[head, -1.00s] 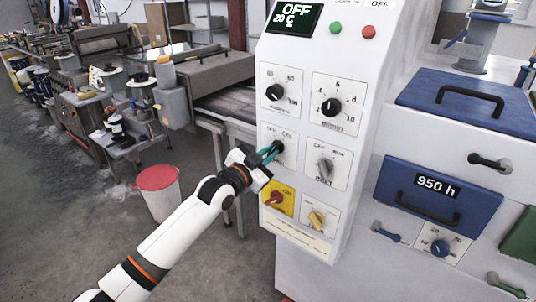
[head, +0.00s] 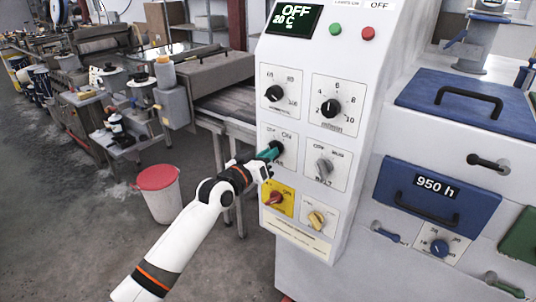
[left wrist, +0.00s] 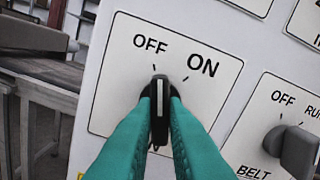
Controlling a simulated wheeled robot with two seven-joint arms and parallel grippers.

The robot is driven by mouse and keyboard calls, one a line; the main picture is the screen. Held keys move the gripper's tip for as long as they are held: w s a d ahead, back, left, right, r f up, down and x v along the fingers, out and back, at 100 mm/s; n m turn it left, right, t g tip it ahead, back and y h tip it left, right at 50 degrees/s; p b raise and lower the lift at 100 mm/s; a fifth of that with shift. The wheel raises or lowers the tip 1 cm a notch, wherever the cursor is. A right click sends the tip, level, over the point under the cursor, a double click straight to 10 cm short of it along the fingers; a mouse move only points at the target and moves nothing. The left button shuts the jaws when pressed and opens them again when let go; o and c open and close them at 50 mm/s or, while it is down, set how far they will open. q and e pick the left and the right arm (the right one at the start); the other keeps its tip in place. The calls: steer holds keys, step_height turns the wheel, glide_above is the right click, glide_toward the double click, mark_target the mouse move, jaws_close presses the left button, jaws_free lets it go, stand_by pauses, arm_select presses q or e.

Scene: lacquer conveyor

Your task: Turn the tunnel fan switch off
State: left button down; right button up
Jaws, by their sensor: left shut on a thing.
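The fan switch is a black rotary knob (left wrist: 160,112) on a white plate (left wrist: 112,100) marked OFF and ON; the rest of its label is hidden. It also shows in the head view as a dark knob (head: 279,147) on the panel's left column. My left gripper (left wrist: 160,125) is shut on the knob, with one teal finger on each side. The knob's pale pointer line stands nearly upright in the left wrist view, close to the OFF tick and left of the ON tick. In the head view my left gripper (head: 270,152) reaches the panel from the left. My right gripper is out of view.
The belt switch (head: 325,168) is just right of the fan knob. A red-and-yellow switch (head: 276,198) and a yellow knob (head: 316,219) sit below, with two black dials above. A red-lidded bin (head: 158,190) stands on the floor at left.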

arm_select(q)
steer(key=shift+n, duration=0.9)
steer(key=c, duration=1.5)
jaws_free()
steer(key=shift+o, duration=0.2)
steer(key=b+v, duration=0.1)
steer(key=v, duration=1.1)
